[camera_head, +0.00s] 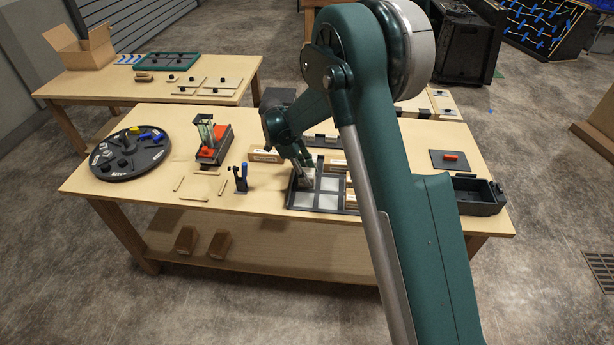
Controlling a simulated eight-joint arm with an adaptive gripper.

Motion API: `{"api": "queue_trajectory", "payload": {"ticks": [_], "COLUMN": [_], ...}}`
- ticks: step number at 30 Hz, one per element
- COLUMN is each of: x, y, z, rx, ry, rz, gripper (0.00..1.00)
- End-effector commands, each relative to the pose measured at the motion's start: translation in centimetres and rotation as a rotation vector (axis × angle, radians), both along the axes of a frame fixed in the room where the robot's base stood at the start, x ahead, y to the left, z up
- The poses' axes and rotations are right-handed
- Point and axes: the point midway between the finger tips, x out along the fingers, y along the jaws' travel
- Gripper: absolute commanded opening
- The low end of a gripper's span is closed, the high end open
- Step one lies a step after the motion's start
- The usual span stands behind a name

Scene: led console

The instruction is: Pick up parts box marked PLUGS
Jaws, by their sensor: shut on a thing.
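My gripper (307,181) is low over the back left of a dark divided tray (291,198) on the middle table. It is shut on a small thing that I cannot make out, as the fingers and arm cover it. Small brown parts boxes with pale labels are near: one (265,156) lies left behind the tray, one (337,164) is at the tray's back, and one (350,198) is at its right, partly hidden by my arm. The labels are too small to read, so I cannot tell which box is marked PLUGS.
A blue-handled tool in a dark stand (241,178) is left of the tray. Further left are a red-and-grey device (214,146) and a round dark turntable (130,171). A black bin (480,208) stands at the right end. Two brown blocks (187,239) lie on the lower shelf.

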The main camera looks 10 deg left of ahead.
Motion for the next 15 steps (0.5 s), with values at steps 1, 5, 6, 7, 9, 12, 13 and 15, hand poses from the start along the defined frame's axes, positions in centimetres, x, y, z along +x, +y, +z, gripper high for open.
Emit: {"api": "queue_trajectory", "payload": {"ticks": [1,5,6,7,9,12,13,15], "x": [0.0,0.0,0.0,0.0,0.0,0.0,0.0,0.0], "y": [0.0,0.0,0.0,0.0,0.0,0.0,0.0,0.0], "z": [0.2,1.2,1.6,1.9,2.8,4.3,4.8,5.9], "rx": [0.0,0.0,0.0,0.0,0.0,0.0,0.0,0.0], "ry": [0.0,0.0,0.0,0.0,0.0,0.0,0.0,0.0], "rz": [0.0,0.0,0.0,0.0,0.0,0.0,0.0,0.0], "gripper": [0.23,0.23,0.23,0.23,0.23,0.23,0.23,0.23]}}
